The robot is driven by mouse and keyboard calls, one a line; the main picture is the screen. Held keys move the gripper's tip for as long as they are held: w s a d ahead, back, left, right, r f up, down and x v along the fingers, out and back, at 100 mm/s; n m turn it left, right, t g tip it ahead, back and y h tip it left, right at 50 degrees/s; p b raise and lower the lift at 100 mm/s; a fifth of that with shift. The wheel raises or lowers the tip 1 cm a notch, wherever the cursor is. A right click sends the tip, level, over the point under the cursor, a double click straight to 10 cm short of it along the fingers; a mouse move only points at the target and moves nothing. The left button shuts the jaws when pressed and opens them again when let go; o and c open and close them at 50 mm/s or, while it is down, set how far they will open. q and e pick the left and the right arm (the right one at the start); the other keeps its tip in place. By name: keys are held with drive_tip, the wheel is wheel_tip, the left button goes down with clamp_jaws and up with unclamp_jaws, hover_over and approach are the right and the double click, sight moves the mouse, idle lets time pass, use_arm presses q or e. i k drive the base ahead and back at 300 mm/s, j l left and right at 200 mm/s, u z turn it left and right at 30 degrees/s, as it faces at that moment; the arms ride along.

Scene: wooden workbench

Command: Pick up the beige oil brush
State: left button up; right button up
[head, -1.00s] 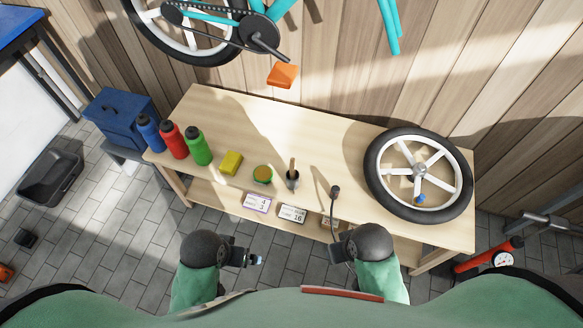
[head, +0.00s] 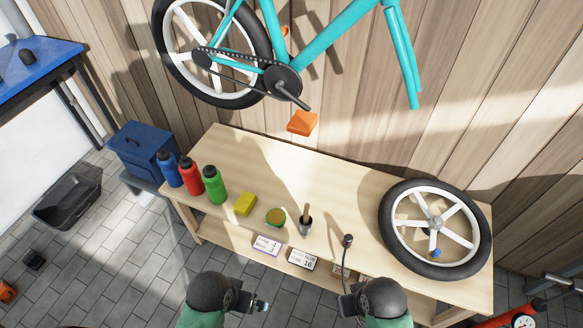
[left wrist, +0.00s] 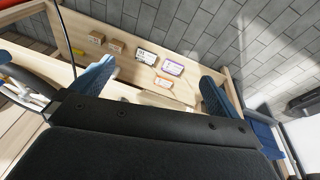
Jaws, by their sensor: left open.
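The beige oil brush (head: 307,211) stands upright in a small dark cup (head: 306,227) near the front edge of the workbench; only its handle shows, its lower end is hidden in the cup. My left gripper (head: 262,305) is in front of the bench, below and left of the brush in the picture, and apart from it. In the left wrist view the left gripper (left wrist: 155,88) has its two blue fingers wide apart with nothing between them. My right gripper (head: 346,303) is at the bottom, right of the left one; its jaws are too small to read.
Left of the cup stand a green tin (head: 275,217), a yellow sponge (head: 245,204) and green (head: 214,186), red (head: 190,176) and blue (head: 168,170) bottles. A wheel (head: 466,237) lies at right. A black knob-ended rod (head: 348,240) rises near the front edge. Labelled boxes (head: 303,260) sit below.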

sight(307, 209)
drive_tip(key=j, duration=0.6)
drive_tip(key=k+j+z, duration=0.1)
drive_tip(key=j, duration=0.55)
drive_tip(key=k+j, duration=0.15)
drive_tip(key=j, duration=0.45)
drive_tip(key=j+z, duration=0.1)
drive_tip(key=j, duration=0.5)
drive_tip(key=k, duration=0.05)
